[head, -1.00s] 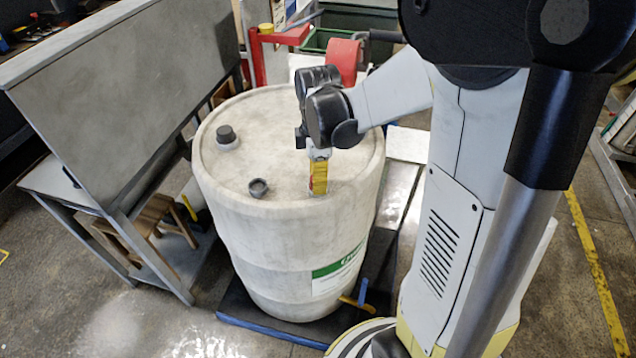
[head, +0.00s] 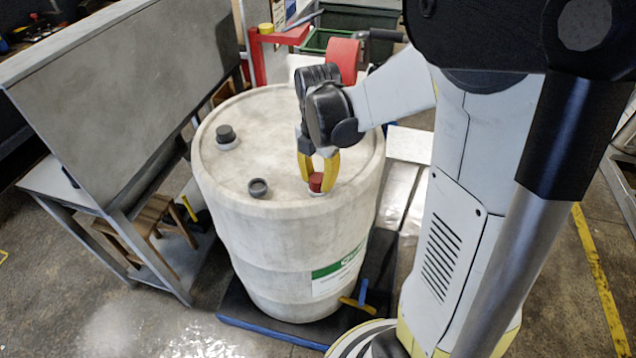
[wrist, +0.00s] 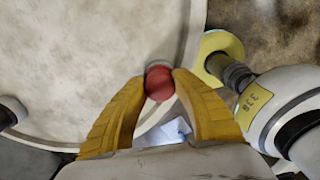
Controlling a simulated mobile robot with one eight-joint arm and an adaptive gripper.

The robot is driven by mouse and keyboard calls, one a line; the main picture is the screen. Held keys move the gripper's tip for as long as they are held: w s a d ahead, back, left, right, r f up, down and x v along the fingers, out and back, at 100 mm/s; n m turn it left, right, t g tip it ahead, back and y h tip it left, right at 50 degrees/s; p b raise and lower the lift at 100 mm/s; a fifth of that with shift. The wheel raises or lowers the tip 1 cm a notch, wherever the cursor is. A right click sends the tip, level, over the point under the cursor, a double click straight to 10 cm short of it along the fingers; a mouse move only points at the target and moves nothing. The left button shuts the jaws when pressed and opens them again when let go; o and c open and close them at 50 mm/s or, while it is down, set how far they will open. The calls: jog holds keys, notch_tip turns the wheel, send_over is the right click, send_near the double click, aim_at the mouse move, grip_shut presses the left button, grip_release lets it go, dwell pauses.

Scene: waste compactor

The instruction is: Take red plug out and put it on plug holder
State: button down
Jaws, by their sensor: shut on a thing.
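The red plug (head: 316,183) is at the near right part of the white drum's top, close to the rim. In the wrist view the plug (wrist: 159,83) sits between the tips of two yellow fingers. My gripper (head: 318,178) points down from above and is shut on the plug, one finger on each side. The plug is at or very near the drum top (head: 290,150); I cannot tell whether it is still seated in its opening. No thing is clearly recognisable as the plug holder.
A dark cap (head: 226,135) and a dark open fitting (head: 258,187) stand on the drum top. A red stand (head: 288,37) with a yellow piece (head: 266,28) is behind the drum. A grey panelled bench (head: 130,90) is at the left.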

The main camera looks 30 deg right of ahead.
jog(key=shift+n, duration=0.6)
jog(key=c, duration=1)
grip_release()
jog(key=shift+c, duration=0.4)
